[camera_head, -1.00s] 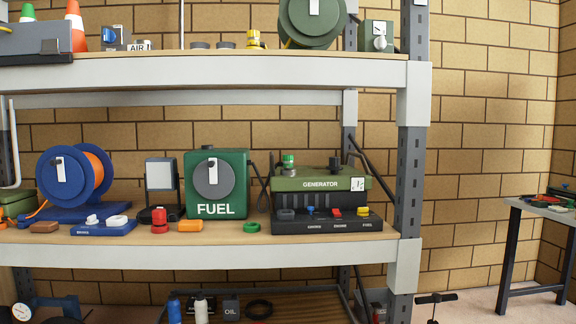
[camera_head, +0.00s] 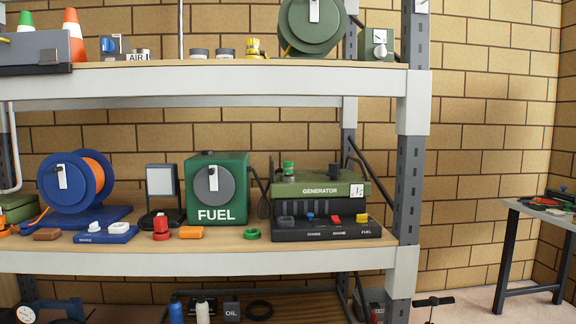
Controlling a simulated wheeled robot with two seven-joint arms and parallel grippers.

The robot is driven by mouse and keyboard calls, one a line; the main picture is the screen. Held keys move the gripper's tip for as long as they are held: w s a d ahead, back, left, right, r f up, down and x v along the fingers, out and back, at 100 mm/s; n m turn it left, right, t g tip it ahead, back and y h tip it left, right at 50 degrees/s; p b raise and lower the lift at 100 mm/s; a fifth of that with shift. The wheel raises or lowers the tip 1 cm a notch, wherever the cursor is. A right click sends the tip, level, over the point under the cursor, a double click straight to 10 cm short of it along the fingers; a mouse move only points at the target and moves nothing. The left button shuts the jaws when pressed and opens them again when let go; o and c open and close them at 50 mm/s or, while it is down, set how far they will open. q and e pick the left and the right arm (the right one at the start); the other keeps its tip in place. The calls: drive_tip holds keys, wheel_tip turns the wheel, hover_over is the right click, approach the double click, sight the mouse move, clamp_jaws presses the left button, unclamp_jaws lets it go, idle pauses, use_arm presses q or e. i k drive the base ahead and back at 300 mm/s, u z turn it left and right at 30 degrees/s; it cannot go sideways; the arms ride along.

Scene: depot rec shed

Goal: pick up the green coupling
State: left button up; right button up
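A small green ring-shaped piece (camera_head: 251,234) lies on the middle shelf, between the green FUEL box (camera_head: 231,198) and the generator (camera_head: 318,188). It is the likeliest green coupling, though it is too small to be certain. A second small green piece (camera_head: 288,167) stands upright on top of the generator, at its left end. Neither gripper shows in the head view.
The middle shelf (camera_head: 330,257) also holds a red fitting (camera_head: 161,229), an orange block (camera_head: 191,232), a blue tray (camera_head: 104,237) and a blue reel (camera_head: 66,190). The upper shelf overhangs it. A grey post (camera_head: 411,185) stands right of the generator.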

sight(287, 169)
drive_tip(key=z, duration=0.5)
drive_tip(key=i, duration=0.7)
drive_tip(key=z, duration=0.5)
drive_tip(key=i, duration=0.85)
drive_tip(key=u, duration=0.4)
